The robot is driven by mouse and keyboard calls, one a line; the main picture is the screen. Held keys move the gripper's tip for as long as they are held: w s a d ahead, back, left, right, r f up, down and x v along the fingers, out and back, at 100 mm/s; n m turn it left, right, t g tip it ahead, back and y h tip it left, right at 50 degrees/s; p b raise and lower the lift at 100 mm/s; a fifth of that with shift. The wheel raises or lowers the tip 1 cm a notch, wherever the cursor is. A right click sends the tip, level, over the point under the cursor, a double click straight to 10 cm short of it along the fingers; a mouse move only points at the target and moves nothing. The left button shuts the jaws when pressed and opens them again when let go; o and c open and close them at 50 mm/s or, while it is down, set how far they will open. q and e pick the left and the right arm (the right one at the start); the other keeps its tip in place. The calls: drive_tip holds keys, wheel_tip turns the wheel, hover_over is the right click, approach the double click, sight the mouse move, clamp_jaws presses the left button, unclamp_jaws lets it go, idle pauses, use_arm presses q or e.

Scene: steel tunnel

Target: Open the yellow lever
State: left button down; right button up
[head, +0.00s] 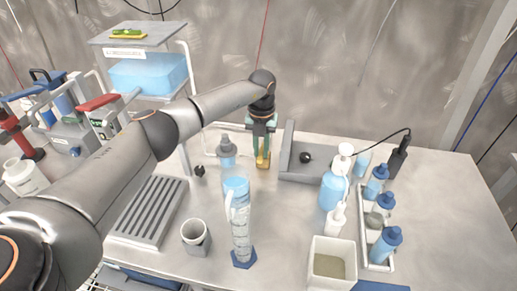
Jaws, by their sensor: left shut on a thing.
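The yellow lever (263,161) is a small yellow piece near the back of the steel table, just left of an upright grey plate. My left gripper (262,150) reaches down onto it from above and is shut on it. The fingers cover the lever's upper part, and its mount is hard to make out. My right gripper is not in view.
The table (285,218) also holds a grey plate (288,148) with a black knob, a blue-based cylinder (242,235), a white cup (195,235), a grey slotted rack (150,212), blue bottles (333,190) and a beige bin (330,251). A shelf (140,36) stands back left.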

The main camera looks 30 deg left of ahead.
sight(261, 154)
use_arm(q)
drive_tip(key=c, duration=0.8)
unclamp_jaws()
drive_tip(key=shift+r, duration=0.1)
wheel_tip(261, 154, up, 12)
drive_tip(key=b, duration=0.1)
drive_tip(key=shift+r, duration=0.2)
